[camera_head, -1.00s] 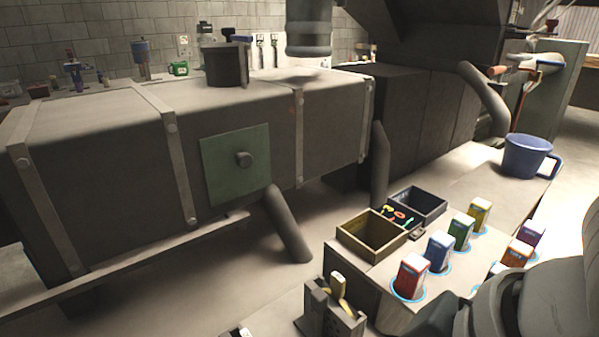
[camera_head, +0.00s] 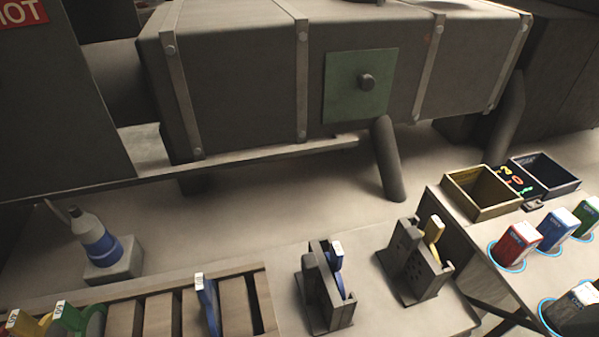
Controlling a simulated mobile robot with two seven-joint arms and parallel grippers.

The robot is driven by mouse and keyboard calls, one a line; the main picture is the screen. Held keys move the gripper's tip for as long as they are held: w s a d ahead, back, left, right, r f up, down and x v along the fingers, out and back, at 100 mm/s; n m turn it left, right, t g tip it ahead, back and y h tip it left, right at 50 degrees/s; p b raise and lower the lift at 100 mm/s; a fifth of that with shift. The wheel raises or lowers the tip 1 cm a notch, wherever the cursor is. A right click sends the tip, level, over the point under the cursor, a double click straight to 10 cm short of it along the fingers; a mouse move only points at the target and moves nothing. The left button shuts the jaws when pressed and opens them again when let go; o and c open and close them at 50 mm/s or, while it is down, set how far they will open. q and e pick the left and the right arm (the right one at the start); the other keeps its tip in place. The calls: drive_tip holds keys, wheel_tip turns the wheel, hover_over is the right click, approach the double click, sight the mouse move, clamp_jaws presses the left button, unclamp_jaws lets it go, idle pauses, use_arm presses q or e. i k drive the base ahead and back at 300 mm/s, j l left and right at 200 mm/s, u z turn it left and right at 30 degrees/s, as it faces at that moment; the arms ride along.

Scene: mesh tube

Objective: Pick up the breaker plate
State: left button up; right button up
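I cannot tell for certain which thing is the breaker plate. A dark grey stand with small holes in its face (camera_head: 428,276) holds a yellow piece (camera_head: 434,230) at the right of the low bench. A second dark stand (camera_head: 318,300) left of it holds a blue piece (camera_head: 336,256) with a white label. A slotted wooden rack (camera_head: 158,318) at the lower left holds a yellow piece (camera_head: 28,325), a green piece (camera_head: 78,318) and a blue piece (camera_head: 207,303), all labelled. Neither of my grippers is in view.
A blue-and-grey bottle (camera_head: 97,243) stands on a block at the left. The large dark machine (camera_head: 240,75) with a green plate (camera_head: 343,88) spans the back. An open yellowish box (camera_head: 482,193) and several coloured cartons, one red (camera_head: 517,243), stand at right.

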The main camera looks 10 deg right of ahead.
sight(327, 312)
drive_tip(key=l+u, duration=0.7)
drive_tip(key=u, duration=0.15)
drive_tip(key=k+l+u, duration=0.1)
drive_tip(key=l+u, duration=0.35)
drive_tip(key=j, duration=0.1)
